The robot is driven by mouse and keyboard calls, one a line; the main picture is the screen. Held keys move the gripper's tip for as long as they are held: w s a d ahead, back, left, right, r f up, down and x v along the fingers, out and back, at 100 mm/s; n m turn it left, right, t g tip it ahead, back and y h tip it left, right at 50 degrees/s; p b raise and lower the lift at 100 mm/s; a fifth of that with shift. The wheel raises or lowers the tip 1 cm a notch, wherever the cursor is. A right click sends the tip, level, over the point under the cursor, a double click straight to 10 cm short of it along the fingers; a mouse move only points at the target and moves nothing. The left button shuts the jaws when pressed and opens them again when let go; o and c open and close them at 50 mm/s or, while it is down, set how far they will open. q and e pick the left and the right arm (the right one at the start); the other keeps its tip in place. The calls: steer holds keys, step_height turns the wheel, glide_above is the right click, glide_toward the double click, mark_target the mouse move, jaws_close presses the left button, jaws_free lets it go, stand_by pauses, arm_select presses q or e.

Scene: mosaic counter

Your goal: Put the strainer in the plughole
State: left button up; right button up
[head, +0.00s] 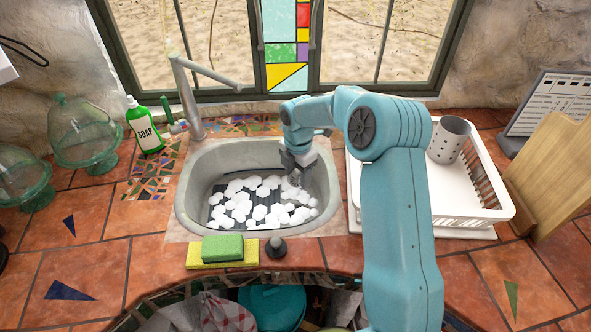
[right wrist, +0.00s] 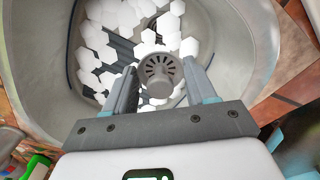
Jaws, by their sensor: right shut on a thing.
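The sink basin (head: 190,190) is grey and rounded, with a dark ribbed mat and many white hexagonal foam patches in its bottom. My right gripper (head: 296,172) reaches down into the right part of the basin. In the right wrist view its two fingers are closed around the grey slotted strainer (right wrist: 160,72), which sits between the fingertips with its round slotted face showing. The strainer is above the foam and mat; I cannot tell its exact height. My left gripper is not in view.
A faucet (head: 187,95) stands behind the basin. A green sponge (head: 222,247) on a yellow one and a dark grey knob-like thing (head: 276,247) are at the front rim. A white dish rack (head: 470,215) stands right, green soap bottle (head: 146,132) left.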

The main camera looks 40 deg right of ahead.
step_height(320, 180, down, 15)
steer(key=b, duration=0.9)
steer(key=shift+d+r, duration=0.1)
steer(key=shift+r, duration=0.05)
steer(key=shift+b, duration=0.35)
